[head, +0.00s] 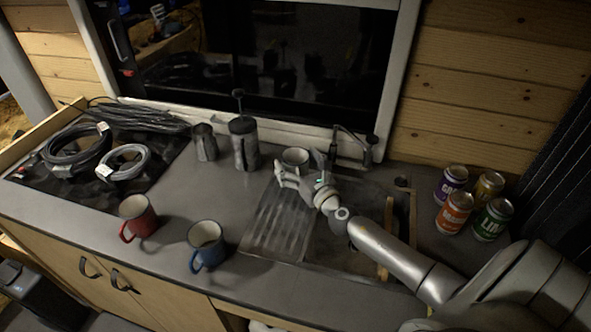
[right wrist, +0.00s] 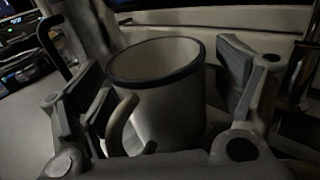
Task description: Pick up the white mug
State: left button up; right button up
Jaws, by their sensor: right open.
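The white mug (head: 295,157) stands upright at the back of the counter, by the drainer and below the window. It has a dark rim. My right gripper (head: 298,180) reaches it from the front and partly hides it in the head view. In the right wrist view the white mug (right wrist: 165,95) sits between the two spread fingers of my right gripper (right wrist: 165,100), with its handle toward the camera near the left finger. The gripper is open; whether a finger touches the mug I cannot tell. My left gripper is not in view.
A French press (head: 244,145) and a metal cup (head: 205,142) stand left of the mug. A tap (head: 352,148) rises to its right. Red (head: 138,216) and blue (head: 206,245) mugs stand at the front. Several cans (head: 455,212) are at right, coiled cables (head: 75,150) at left.

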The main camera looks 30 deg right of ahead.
jog(key=shift+w, duration=0.15)
jog(key=shift+c, duration=0.5)
jog(key=c, duration=1.2)
jog(key=shift+o, duration=0.2)
jog(key=shift+r, duration=0.25)
